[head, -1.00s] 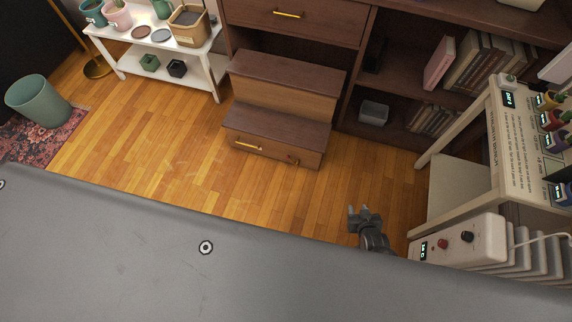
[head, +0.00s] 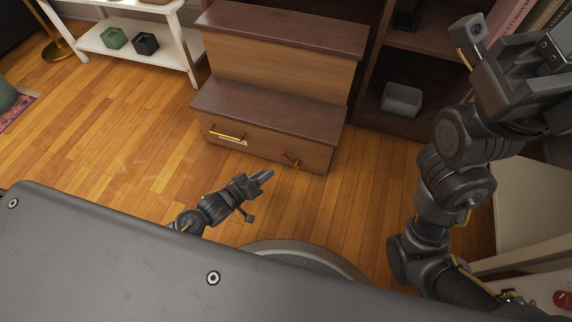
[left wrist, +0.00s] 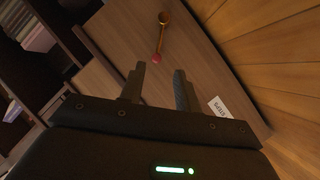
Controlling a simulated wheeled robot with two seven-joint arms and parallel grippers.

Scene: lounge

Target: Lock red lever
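The red lever (head: 290,158) is a small brass arm with a red knob, on the lower front of the wooden step unit (head: 265,150), right of the brass drawer handle. In the left wrist view the lever (left wrist: 161,38) shows ahead of the fingers, its red knob nearest them. My left gripper (head: 264,177) is in front of the step unit, below and left of the lever and apart from it. Its fingers (left wrist: 158,88) are spread with nothing between them. My right gripper (head: 525,75) is raised at the upper right, cut by the frame edge; its fingers are unclear.
A white label (left wrist: 218,107) is on the step front. A dark bookshelf (head: 445,75) with a grey box (head: 401,98) stands to the right. A white shelf (head: 150,55) stands at upper left. Wooden floor (head: 120,150) is clear left of the step unit.

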